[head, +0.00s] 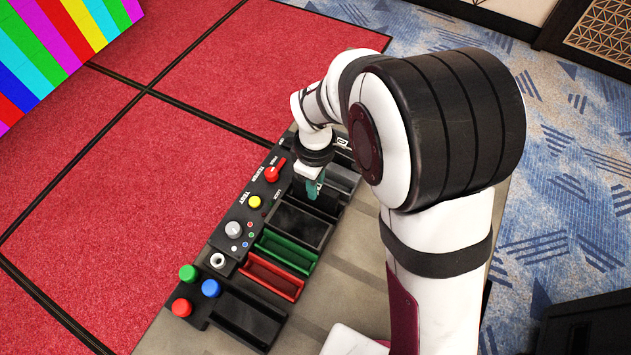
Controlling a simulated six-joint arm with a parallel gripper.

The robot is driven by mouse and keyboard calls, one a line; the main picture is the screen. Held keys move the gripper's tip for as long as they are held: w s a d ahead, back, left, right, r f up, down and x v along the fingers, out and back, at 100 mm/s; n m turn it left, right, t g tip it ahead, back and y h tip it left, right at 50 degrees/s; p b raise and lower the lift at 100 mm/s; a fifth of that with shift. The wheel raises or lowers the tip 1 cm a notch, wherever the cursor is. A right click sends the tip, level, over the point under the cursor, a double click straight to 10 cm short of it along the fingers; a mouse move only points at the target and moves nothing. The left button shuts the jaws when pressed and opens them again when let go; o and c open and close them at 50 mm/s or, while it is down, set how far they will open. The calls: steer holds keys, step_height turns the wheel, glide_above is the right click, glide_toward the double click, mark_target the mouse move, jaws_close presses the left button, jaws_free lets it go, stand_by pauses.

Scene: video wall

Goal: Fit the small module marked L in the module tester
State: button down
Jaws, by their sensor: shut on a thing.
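My gripper (309,186) points down over the black equipment row, near the label panel with the red lever. It is shut on a small module (317,187), of which a teal-green part shows between and below the fingers. The letter on this module cannot be read. The module tester (268,188) seems to be the black unit with white lettering, a red lever and a yellow button. The held module is at or just above a dark bay beside this panel. The gripper hides its lower end, so I cannot tell whether it touches.
A black tray (302,222), a green tray (287,251), a red tray (271,277) and another black tray (248,318) stand along the table (340,290). Green, blue and red buttons are at the near left. A grey knob (233,229) stands up from the panel.

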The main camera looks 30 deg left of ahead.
steer(key=shift+f, duration=0.1)
steer(key=c, duration=0.7)
jaws_free()
steer(key=shift+c, duration=0.2)
steer(key=shift+o, duration=0.3)
steer(key=shift+o, duration=0.9)
steer(key=shift+r, duration=4)
